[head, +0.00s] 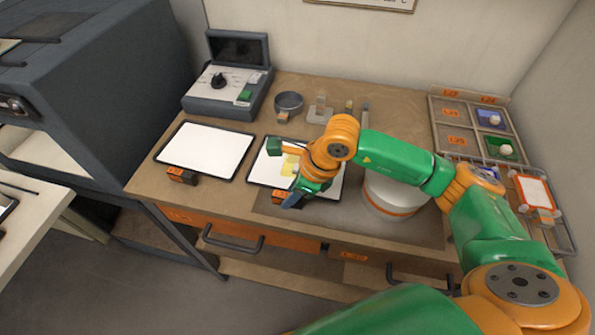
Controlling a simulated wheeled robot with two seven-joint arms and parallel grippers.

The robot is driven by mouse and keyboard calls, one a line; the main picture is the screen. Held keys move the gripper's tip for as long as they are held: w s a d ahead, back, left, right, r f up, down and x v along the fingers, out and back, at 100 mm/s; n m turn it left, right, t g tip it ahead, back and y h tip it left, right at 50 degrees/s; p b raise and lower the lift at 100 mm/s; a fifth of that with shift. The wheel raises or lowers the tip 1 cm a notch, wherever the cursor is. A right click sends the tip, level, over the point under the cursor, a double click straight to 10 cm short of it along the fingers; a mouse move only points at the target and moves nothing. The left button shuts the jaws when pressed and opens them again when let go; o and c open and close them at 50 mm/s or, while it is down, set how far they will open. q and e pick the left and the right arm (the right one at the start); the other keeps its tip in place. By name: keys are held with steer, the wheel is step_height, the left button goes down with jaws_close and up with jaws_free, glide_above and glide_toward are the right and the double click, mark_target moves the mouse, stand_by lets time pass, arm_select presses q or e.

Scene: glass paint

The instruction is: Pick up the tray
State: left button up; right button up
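Two flat white trays with thin dark rims lie on the wooden workbench. One tray (206,149) is at the left and is bare. The other tray (264,173) is in the middle, with pale yellow patches (290,165) on it; my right arm hides part of it. My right gripper (284,174) is over this middle tray, its fingers spread apart with nothing visibly held between them. I cannot tell whether it touches the tray. My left gripper is not in view.
A grey open-lidded device (229,92) stands at the back left. A round dark dish (288,102) is behind the middle tray. A white round container (393,198) stands beneath my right arm. A compartment rack (456,122) holds small coloured items at the right. Drawers (240,231) front the bench.

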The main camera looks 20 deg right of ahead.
steer(key=shift+a, duration=0.1)
jaws_close()
steer(key=shift+w+r, duration=0.1)
stand_by(1.0)
